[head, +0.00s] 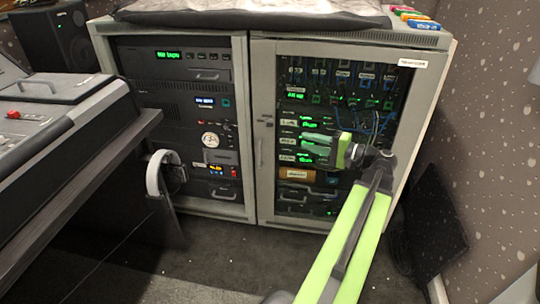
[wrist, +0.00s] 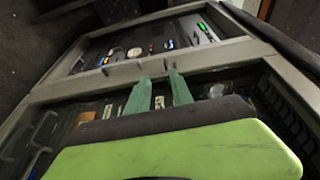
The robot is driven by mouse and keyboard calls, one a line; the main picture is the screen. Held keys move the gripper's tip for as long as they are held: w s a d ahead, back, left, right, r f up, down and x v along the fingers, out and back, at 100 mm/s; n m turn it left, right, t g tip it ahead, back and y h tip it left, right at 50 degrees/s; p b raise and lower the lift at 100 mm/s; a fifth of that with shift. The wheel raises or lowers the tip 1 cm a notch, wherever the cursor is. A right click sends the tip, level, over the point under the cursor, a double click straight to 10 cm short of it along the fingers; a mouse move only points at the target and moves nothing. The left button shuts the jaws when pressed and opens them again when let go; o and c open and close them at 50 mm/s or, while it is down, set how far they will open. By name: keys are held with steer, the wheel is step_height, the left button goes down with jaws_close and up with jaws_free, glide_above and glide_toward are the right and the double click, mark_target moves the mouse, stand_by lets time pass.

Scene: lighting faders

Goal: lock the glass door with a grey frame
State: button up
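The glass door with a grey frame (head: 420,100) is the front of the right-hand rack cabinet and looks closed. Its left upright carries a small dark lock fitting (head: 266,120) and a slim vertical handle (head: 260,152). My gripper (head: 303,149) is in front of the glass, to the right of that upright, with its fingers pointing left. In the wrist view my gripper (wrist: 159,76) has its two green fingers apart with nothing between them. Their tips reach towards the grey upright (wrist: 130,70); I cannot tell whether they touch it. Whether the lock is turned is too small to tell.
A left rack bay (head: 180,120) stands beside the door. A mixing desk (head: 50,120) and headphones (head: 160,175) are at the left. A dark panel (head: 435,220) leans at the wall on the right. Carpet in front of the cabinet is mostly clear.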

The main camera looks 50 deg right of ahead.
steer(key=shift+m+t+h, duration=0.3)
steer(key=shift+t+h, duration=0.1)
steer(key=w, duration=0.5)
steer(key=w+a, duration=0.1)
steer(key=w, duration=0.9)
steer(key=shift+a, duration=0.15)
jaws_close()
